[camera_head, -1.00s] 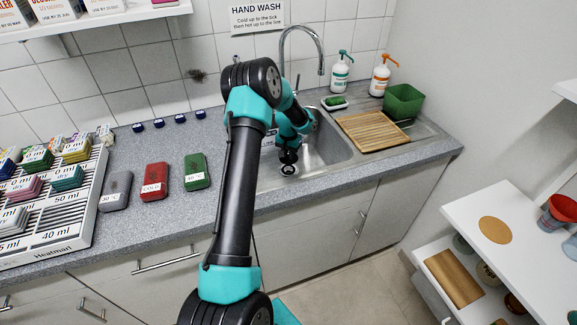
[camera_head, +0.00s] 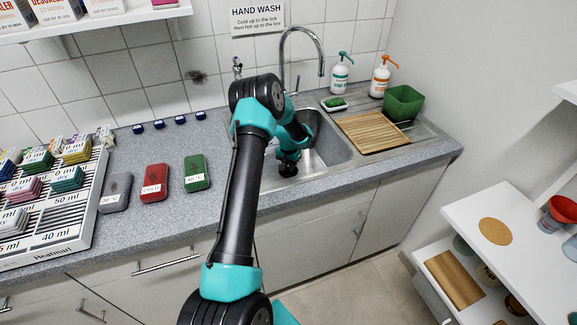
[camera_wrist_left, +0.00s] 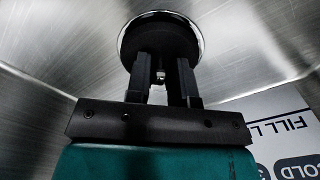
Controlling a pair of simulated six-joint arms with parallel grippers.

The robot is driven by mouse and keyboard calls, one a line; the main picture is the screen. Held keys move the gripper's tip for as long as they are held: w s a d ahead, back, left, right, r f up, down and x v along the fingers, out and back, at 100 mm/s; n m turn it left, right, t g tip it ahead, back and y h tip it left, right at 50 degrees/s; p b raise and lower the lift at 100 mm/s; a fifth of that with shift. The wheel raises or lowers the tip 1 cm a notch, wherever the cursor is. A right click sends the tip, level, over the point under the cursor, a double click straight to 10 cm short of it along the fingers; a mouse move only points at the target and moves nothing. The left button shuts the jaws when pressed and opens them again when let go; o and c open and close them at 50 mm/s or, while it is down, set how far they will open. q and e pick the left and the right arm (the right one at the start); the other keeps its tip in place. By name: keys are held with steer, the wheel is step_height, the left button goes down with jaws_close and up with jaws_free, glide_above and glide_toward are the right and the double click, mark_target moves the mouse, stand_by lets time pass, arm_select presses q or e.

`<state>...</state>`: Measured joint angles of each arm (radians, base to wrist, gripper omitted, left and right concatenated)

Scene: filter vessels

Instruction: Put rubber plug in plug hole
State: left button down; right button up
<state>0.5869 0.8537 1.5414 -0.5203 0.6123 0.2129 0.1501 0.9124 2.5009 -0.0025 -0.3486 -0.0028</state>
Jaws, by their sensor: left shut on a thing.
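My left gripper (camera_head: 288,166) is down inside the steel sink basin (camera_head: 328,150), in front of the tap. In the left wrist view the gripper (camera_wrist_left: 168,82) has its two fingers shut on the black rubber plug (camera_wrist_left: 160,36). A small metal fitting shows between the fingers. The round plug lies within the shiny chrome ring of the plug hole (camera_wrist_left: 122,38) and covers most of the opening. I cannot tell whether it is fully seated or just above the hole. In the head view the plug is mostly hidden by the gripper. My right gripper is not in view.
The tap (camera_head: 320,62) arches over the basin. A label with fill lines (camera_wrist_left: 285,135) is on the basin wall. A wooden drying rack (camera_head: 372,133), a green tub (camera_head: 403,102) and two pump bottles stand right of the basin. Coloured blocks lie on the left counter.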

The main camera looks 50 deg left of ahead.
arm_select(q)
steer(key=shift+f, duration=0.15)
steer(key=c, duration=1)
jaws_free()
step_height(320, 180, up, 12)
steer(key=shift+r, duration=0.2)
